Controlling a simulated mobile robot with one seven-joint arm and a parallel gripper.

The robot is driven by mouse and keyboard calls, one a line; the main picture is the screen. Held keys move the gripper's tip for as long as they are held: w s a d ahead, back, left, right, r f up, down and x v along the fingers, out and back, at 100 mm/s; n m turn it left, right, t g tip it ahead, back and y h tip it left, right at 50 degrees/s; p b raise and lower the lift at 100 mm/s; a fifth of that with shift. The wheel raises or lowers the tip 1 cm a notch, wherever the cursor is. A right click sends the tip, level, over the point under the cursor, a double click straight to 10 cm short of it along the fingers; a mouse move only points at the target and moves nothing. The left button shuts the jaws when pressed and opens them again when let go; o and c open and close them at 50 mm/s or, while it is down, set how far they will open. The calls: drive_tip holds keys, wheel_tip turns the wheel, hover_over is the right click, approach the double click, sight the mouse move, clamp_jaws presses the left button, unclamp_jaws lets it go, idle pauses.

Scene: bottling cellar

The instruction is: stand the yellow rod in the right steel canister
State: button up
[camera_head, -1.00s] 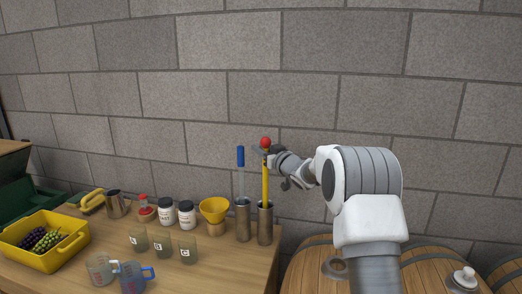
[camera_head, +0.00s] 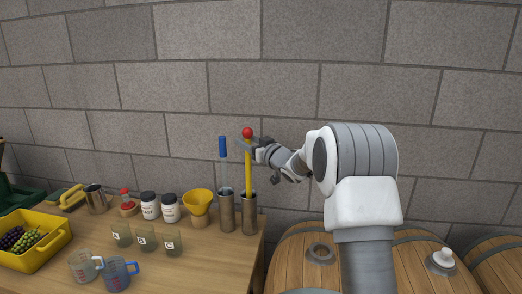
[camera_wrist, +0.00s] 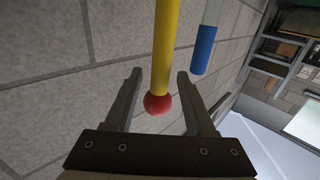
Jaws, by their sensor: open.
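The yellow rod (camera_head: 248,167) with a red ball (camera_head: 247,132) on top stands upright in the right steel canister (camera_head: 249,214); its lower end is hidden inside. My gripper (camera_head: 250,145) is at the rod's upper part, just below the ball. In the wrist view the fingers (camera_wrist: 158,92) are open, one on each side of the rod (camera_wrist: 165,45), with gaps between them and the red ball (camera_wrist: 158,104). The left steel canister (camera_head: 227,211) holds a rod with a blue handle (camera_head: 222,147), which also shows in the wrist view (camera_wrist: 204,50).
A yellow funnel (camera_head: 198,201), two white jars, several glass beakers and two measuring jugs stand left of the canisters on the wooden table (camera_head: 205,262). A yellow crate (camera_head: 40,256) with grapes is far left. Barrels (camera_head: 320,256) stand to the right.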

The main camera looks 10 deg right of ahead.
drive_tip(key=s+d+r+m+g+h, duration=0.2)
drive_tip(key=s+d+h, duration=0.15)
drive_tip(key=s, duration=0.95)
drive_tip(key=s+d+r+m+g+h, duration=0.25)
drive_tip(key=s+h, duration=0.25)
drive_tip(key=s, duration=0.7)
drive_tip(key=s+a+f+g, duration=0.2)
drive_tip(key=s, duration=0.7)
drive_tip(key=s+a+f+g+y+p, duration=0.1)
drive_tip(key=s+a+f+g, duration=0.1)
drive_tip(key=s, duration=0.7)
drive_tip(key=s+a+f+g+p, duration=0.1)
drive_tip(key=s+a+f+g, duration=0.1)
drive_tip(key=s, duration=0.7)
drive_tip(key=shift+a+f+y, duration=0.2)
drive_tip(key=shift+a+y, duration=0.05)
drive_tip(key=shift+y, duration=0.1)
drive_tip(key=shift+g, duration=0.25)
